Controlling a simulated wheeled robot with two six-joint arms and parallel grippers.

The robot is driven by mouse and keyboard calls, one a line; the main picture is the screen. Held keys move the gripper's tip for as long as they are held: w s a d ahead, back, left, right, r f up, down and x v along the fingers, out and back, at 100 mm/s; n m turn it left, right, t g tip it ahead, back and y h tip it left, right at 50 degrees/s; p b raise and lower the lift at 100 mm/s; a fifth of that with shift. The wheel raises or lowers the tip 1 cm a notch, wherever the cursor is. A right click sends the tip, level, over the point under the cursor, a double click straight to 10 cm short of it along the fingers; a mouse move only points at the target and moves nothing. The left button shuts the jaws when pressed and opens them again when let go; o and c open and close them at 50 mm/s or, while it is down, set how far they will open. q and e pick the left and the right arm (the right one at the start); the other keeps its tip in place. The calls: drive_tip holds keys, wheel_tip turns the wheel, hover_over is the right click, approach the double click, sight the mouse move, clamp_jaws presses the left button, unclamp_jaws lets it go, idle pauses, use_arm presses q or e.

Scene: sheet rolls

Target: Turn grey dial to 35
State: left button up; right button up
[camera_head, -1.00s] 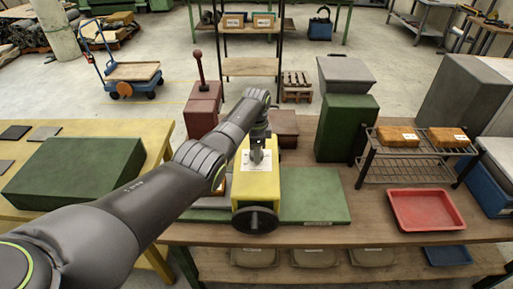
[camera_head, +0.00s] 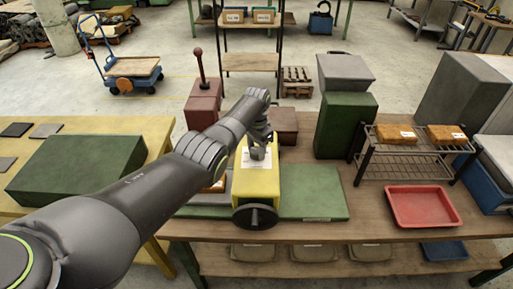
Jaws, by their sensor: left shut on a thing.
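The grey dial (camera_head: 257,153) sits on the white-labelled top of a yellow machine housing (camera_head: 256,187). My left gripper (camera_head: 258,143) points down from above and is shut on the dial. The gripper and wrist hide much of the dial, and the scale marks on the white label (camera_head: 247,164) are too small to read. A dark handwheel (camera_head: 255,217) is on the front of the yellow housing. My right gripper is not in view.
The machine's green base (camera_head: 314,193) lies on the wooden bench. A red tray (camera_head: 422,206), a wire rack (camera_head: 413,168) and a tall green box (camera_head: 343,125) stand to the right. A red block with a lever (camera_head: 203,104) stands behind on the left.

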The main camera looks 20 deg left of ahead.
sight(256, 149)
use_arm(q)
drive_tip(key=shift+r, duration=0.15)
drive_tip(key=o, duration=1)
drive_tip(key=shift+r, duration=0.5)
wheel_tip(256, 149, up, 16)
drive_tip(key=b, duration=0.2)
drive_tip(key=shift+r, duration=0.2)
drive_tip(key=shift+f, duration=0.1)
